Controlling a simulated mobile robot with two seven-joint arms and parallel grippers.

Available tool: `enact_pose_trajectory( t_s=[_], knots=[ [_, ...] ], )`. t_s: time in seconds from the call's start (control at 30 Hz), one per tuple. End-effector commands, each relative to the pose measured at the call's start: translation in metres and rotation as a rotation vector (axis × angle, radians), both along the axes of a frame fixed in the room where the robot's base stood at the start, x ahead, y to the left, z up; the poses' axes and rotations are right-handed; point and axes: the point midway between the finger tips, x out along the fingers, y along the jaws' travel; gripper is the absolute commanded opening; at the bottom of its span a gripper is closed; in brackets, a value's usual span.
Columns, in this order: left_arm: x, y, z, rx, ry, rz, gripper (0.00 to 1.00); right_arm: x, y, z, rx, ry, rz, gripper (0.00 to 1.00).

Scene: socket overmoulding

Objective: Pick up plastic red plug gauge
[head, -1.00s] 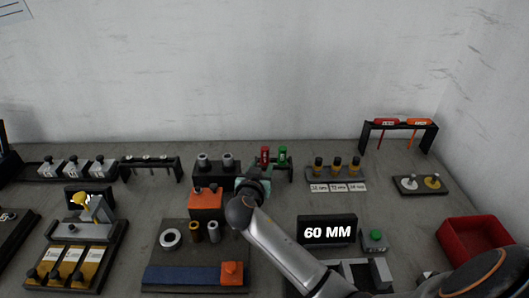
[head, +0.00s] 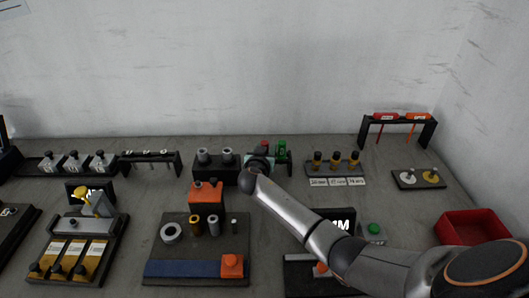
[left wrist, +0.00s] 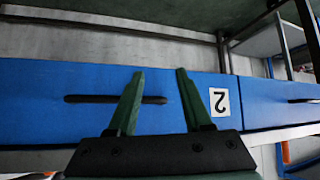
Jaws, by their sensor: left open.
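A red plug gauge (head: 265,144) stands upright in a small dark rack at the back centre, beside a green one (head: 282,147). Its lower part is hidden by my right gripper (head: 260,161). That gripper is right in front of the red gauge, and its own wrist hides its fingers, so contact cannot be told. My left gripper is out of the head view. In the left wrist view, my left gripper (left wrist: 158,71) is open and empty, with green fingers over a blue panel (left wrist: 60,105) marked 2.
A dark block with two grey cylinders (head: 215,172) stands just left of the rack. Several black-and-gold gauges (head: 336,162) stand to the right. A black stand with red and orange handles (head: 400,118) and a red bin (head: 470,228) are farther right. My right arm covers part of the display (head: 343,222).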

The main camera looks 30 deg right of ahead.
Motion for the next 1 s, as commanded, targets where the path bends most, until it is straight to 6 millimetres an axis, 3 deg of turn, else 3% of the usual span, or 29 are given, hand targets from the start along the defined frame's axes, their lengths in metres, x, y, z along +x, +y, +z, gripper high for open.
enact_pose_trajectory(
  t_s=[0.37,0.77,1.0],
  knots=[
    [0.0004,0.0,-0.0003,0.0,-0.001,0.0,0.5,0.0052,-0.005,-0.0024,0.001,0.001,0.0,0.46],
    [0.0011,-0.0001,0.0,0.0,-0.002,0.0,0.5,0.005,-0.0049,-0.0024,0.001,0.001,0.0,0.01],
    [0.0013,-0.0001,0.0002,-0.001,-0.003,0.0,0.5,0.0049,-0.0048,-0.0024,0.001,0.001,0.0,0.0]
  ],
)
